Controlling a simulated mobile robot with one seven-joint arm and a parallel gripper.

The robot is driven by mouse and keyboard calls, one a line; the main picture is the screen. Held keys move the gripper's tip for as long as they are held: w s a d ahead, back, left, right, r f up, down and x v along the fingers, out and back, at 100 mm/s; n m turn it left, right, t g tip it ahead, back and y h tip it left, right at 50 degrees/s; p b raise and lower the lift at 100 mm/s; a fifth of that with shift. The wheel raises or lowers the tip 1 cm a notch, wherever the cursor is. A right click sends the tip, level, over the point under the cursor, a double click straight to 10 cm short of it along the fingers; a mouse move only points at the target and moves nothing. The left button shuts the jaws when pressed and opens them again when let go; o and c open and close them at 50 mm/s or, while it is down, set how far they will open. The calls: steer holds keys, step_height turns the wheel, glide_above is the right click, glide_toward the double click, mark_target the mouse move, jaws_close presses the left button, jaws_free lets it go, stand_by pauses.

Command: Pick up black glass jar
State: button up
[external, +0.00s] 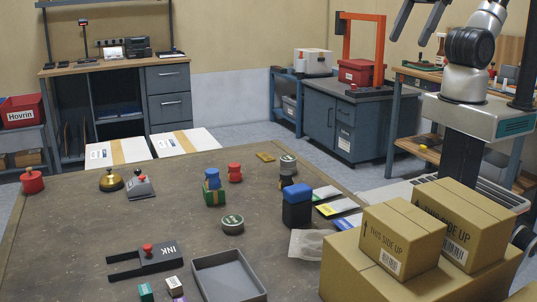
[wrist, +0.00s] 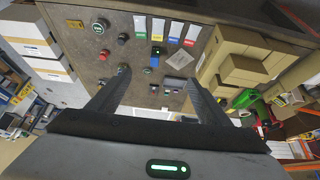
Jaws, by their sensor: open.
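I cannot tell for sure from the pictures which of these is glass. My gripper (external: 409,42) is high above the right side, partly cut off by the top edge, well apart from both. In the wrist view my gripper (wrist: 155,85) has its fingers wide apart with nothing between them.
A white packet (external: 308,243) and several coloured cards lie to the right. Cardboard boxes (external: 400,235) fill the right front. A grey tray (external: 228,277) lies in front.

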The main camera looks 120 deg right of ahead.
steer(key=shift+c, duration=1.4)
